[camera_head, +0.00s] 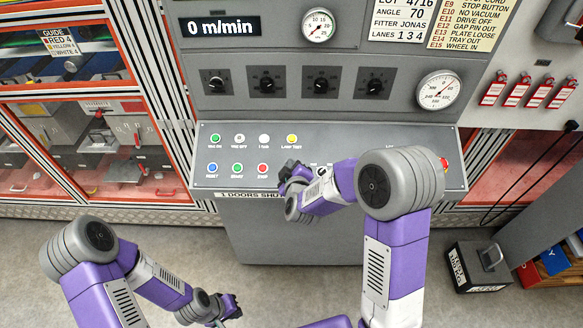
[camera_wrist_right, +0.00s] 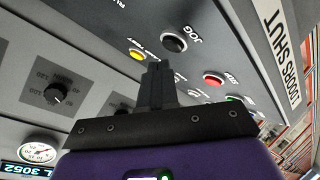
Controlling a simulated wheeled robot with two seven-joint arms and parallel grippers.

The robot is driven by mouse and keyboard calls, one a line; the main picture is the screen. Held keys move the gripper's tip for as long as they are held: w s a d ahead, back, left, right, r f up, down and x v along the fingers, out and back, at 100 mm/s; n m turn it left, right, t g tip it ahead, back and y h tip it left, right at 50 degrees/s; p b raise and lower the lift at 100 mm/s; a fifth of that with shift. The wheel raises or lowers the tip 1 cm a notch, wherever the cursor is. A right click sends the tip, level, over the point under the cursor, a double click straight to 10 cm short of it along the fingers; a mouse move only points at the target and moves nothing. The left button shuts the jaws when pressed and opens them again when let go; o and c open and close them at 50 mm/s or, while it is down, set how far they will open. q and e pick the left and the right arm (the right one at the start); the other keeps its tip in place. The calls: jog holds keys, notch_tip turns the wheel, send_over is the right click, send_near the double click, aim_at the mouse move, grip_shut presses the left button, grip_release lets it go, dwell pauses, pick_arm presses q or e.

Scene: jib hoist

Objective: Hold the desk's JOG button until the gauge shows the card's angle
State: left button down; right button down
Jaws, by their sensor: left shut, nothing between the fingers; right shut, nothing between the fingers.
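The black JOG button (camera_wrist_right: 174,43), with its label beside it, shows in the right wrist view; my right arm appears to hide it in the head view. My right gripper (camera_wrist_right: 156,68) is shut and empty. Its tips appear just short of the button in the picture, and I see no contact. In the head view the right gripper (camera_head: 284,186) is over the desk panel (camera_head: 225,187). The card (camera_head: 403,18) reads ANGLE 70. A large round gauge (camera_head: 439,91) is at the right; its needle is too small to read surely. My left gripper (camera_head: 236,308) is shut and empty, low over the floor.
Green, white, yellow, blue and red buttons sit left on the panel, including a red button (camera_head: 262,169) and a yellow one (camera_head: 292,139). Dark knobs (camera_head: 321,83), a smaller gauge (camera_head: 318,25) and a 0 m/min display (camera_head: 220,27) are above.

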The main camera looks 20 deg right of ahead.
dwell(0.7)
jog(key=shift+w+f+b, duration=0.2)
jog(key=shift+f+b, duration=0.15)
jog(key=shift+f, duration=0.1)
jog(key=shift+w+d+f+b, duration=0.1)
jog(key=shift+f+b, duration=0.25)
jog(key=shift+f, duration=0.1)
dwell(6.4)
